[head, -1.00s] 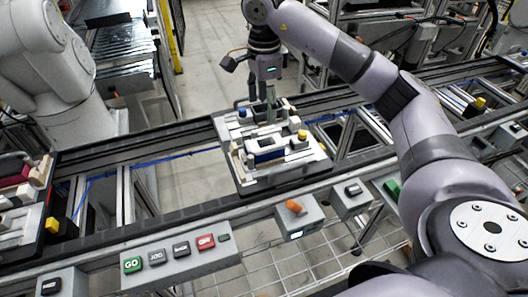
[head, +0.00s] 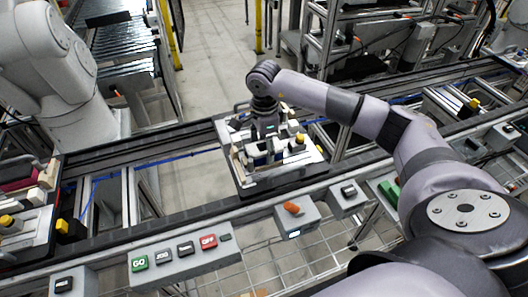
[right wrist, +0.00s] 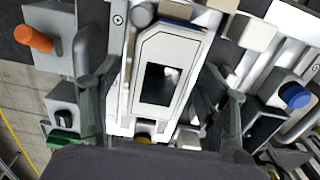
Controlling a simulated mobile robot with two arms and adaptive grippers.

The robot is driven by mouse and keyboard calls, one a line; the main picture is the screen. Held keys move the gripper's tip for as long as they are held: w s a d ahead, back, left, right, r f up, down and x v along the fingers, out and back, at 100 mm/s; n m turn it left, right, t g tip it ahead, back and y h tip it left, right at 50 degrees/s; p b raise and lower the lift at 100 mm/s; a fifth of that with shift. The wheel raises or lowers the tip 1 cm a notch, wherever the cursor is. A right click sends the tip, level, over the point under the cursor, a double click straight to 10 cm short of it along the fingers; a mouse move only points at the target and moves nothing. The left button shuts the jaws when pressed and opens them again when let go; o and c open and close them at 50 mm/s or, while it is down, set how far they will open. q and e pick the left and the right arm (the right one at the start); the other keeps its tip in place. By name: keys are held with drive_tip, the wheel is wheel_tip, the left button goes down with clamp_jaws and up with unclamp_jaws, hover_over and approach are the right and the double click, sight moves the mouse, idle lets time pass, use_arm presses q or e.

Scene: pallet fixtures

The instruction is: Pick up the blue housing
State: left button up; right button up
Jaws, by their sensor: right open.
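The blue housing (head: 261,156) sits in the fixture pallet (head: 262,184) at the middle of the conveyor. In the right wrist view the housing (right wrist: 172,50) shows a pale top face with a dark window and a blue edge. My right gripper (head: 264,136) is over the pallet, pointing down. In the right wrist view the right gripper (right wrist: 163,95) is open, with one finger on each side of the housing. I cannot tell whether the fingers touch it. The arm hides part of the pallet's back. My left gripper is not in view.
Control boxes with an orange knob (head: 291,208) and a green GO button (head: 139,264) line the conveyor's near edge. A blue knob (right wrist: 295,96) stands right of the fingers. Another loaded pallet (head: 30,225) is at the left. A white robot arm (head: 62,75) stands at the upper left.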

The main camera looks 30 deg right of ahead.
drive_tip(key=c, duration=1.3)
drive_tip(key=shift+w+r, duration=0.1)
